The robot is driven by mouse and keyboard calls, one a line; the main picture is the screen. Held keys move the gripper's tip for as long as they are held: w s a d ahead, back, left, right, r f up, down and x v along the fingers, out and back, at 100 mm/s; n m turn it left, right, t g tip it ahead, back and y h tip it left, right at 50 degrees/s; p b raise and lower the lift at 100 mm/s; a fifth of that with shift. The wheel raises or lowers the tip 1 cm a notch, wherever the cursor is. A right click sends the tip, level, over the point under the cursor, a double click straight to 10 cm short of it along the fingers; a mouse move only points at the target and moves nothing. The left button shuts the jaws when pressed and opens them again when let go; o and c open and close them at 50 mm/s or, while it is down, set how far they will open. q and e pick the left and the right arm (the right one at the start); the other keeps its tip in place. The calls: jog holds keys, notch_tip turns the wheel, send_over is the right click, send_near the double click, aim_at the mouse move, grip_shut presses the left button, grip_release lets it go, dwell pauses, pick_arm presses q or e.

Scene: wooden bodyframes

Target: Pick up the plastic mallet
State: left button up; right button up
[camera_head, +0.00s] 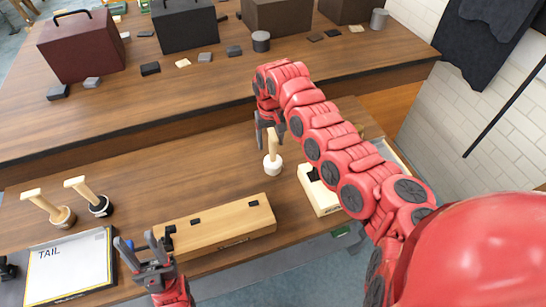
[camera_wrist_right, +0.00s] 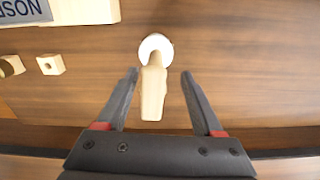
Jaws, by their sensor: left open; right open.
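The plastic mallet has a white head (camera_head: 272,165) resting on the table and a pale wooden handle standing up. In the right wrist view the mallet (camera_wrist_right: 153,90) lies between the fingers of my right gripper (camera_wrist_right: 159,75), with a gap on each side. In the head view my right gripper (camera_head: 268,130) is open just above and behind the mallet, beside the handle's top. My left gripper (camera_head: 136,242) is open and empty at the front left, between a framed board and a wooden body block.
Two other mallets stand at the left, one with a brownish head (camera_head: 62,215) and one black-headed (camera_head: 100,206). The board marked TAIL (camera_head: 70,265), the long wooden block (camera_head: 225,228) and a smaller wooden piece (camera_head: 320,195) are nearby. Cases stand on the rear bench.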

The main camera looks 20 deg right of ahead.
aim_at(273, 151)
jog(key=shift+w+f, duration=0.1)
jog(key=shift+f, duration=0.35)
jog(key=shift+d+f+p, duration=0.1)
jog(key=shift+f+p, duration=0.2)
jog(key=shift+p, duration=0.2)
jog(key=f, duration=0.1)
jog(key=f+p, duration=0.1)
jog(key=f, duration=0.1)
jog(key=shift+s+d+f+p, duration=0.2)
jog(key=shift+s+f+p, duration=0.05)
jog(key=shift+f+p, duration=0.1)
jog(key=shift+w+f, duration=0.15)
jog(key=shift+f, duration=0.25)
grip_shut()
